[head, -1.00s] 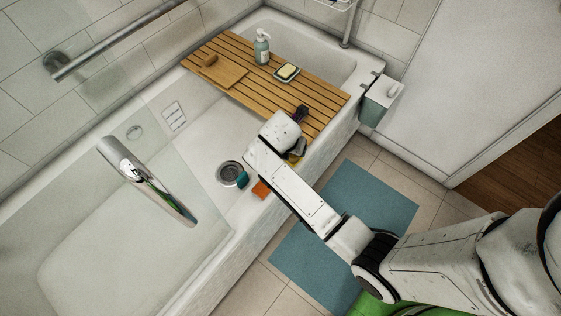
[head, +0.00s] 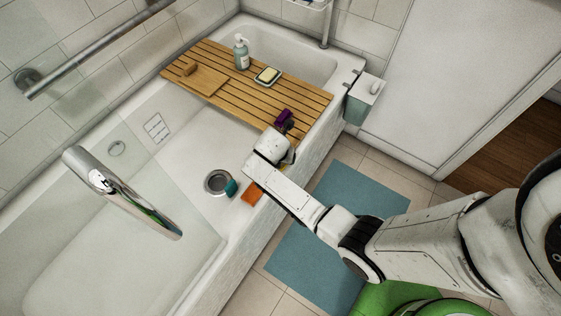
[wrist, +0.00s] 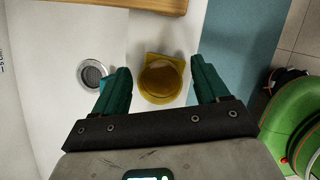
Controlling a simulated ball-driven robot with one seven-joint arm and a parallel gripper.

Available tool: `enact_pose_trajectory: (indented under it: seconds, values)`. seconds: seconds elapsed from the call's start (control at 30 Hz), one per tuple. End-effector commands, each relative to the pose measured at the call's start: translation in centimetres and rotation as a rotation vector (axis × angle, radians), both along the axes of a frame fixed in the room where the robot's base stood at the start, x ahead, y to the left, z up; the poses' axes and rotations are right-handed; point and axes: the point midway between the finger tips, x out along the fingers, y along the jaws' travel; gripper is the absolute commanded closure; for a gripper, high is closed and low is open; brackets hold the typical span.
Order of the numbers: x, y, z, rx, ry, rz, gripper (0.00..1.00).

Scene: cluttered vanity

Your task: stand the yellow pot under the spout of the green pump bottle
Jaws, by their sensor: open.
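The yellow pot (wrist: 161,82) shows in the wrist view as a round, open-topped shape with a squarish yellow part at its far side. It is on the white tub rim, between and beyond the two green fingers of my gripper (wrist: 161,65). The fingers are open, with a visible gap on each side of the pot. In the head view my wrist hides nearly all of the pot and the fingers. The pale green pump bottle (head: 241,54) stands upright on the slatted wooden board at the tub's far end.
The slatted board (head: 300,101) also carries a soap dish (head: 268,76), a brown block with a flat wooden piece, and a purple object (head: 284,118). A teal object (head: 232,188) and an orange one (head: 252,193) lie near the drain (head: 218,182). A chrome faucet (head: 120,190) projects at left.

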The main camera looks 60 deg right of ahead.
Motion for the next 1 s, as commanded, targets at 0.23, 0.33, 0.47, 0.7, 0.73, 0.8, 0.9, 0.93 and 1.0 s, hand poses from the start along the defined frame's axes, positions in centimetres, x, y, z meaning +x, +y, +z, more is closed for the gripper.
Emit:
enact_pose_trajectory:
  seconds: [0.23,0.33,0.47,0.7,0.73,0.8,0.9,0.93,1.0]
  values:
    - [0.00,0.01,0.02,0.000,0.000,0.000,0.32]
    - [0.00,0.01,0.03,0.000,0.000,-0.001,0.41]
    - [-0.01,0.01,0.03,0.000,0.000,-0.001,0.54]
    - [-0.05,0.02,0.00,0.001,0.000,-0.001,0.77]
    - [-0.05,0.02,-0.02,0.001,0.000,-0.001,0.80]
    - [-0.05,0.02,-0.02,0.001,0.001,-0.001,0.83]
    - [-0.06,0.02,-0.03,0.001,0.001,-0.001,0.83]
    - [-0.07,0.02,-0.03,0.001,0.001,-0.001,0.83]
    - [-0.06,0.02,0.10,0.001,0.000,-0.001,0.83]
